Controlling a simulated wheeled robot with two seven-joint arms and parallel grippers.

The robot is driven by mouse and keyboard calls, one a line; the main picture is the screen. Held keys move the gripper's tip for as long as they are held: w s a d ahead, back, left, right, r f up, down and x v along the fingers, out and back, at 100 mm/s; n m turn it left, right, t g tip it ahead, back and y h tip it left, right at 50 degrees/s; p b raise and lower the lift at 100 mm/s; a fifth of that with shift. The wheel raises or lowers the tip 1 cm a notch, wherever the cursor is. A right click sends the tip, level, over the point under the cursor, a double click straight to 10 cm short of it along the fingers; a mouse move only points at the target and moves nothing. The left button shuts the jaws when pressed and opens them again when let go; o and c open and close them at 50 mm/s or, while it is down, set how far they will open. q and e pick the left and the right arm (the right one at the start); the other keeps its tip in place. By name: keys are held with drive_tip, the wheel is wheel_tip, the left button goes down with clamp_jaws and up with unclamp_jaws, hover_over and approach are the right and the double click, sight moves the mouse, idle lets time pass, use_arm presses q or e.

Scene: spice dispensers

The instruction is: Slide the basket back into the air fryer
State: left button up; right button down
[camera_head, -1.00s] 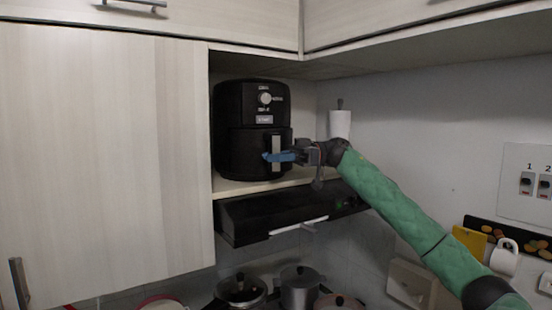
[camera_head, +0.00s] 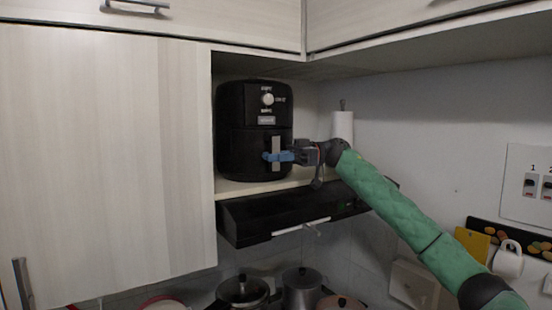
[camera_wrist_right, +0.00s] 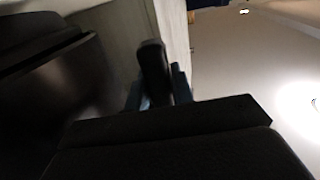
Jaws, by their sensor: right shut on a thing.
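The black air fryer (camera_head: 253,105) stands on the shelf in the open niche, with a round dial on its upper front. Its basket (camera_head: 238,152) appears seated in the body, with no clear gap visible in the head view. The basket handle (camera_head: 276,146) is a light upright bar on the front. My right gripper (camera_head: 277,157) reaches in from the right and is shut on the handle with its blue fingers. In the right wrist view the blue fingers sit beside the dark handle end (camera_wrist_right: 153,72). My left gripper is not in view.
A large pale cabinet door (camera_head: 105,160) stands left of the niche. A dark range hood (camera_head: 275,215) is below the shelf, with pots (camera_head: 300,287) under it. A white paper roll (camera_head: 342,126) stands right of the fryer.

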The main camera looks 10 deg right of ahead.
drive_tip(key=shift+w+a, duration=0.1)
drive_tip(key=shift+w, duration=0.65)
drive_tip(key=c, duration=1.1)
unclamp_jaws()
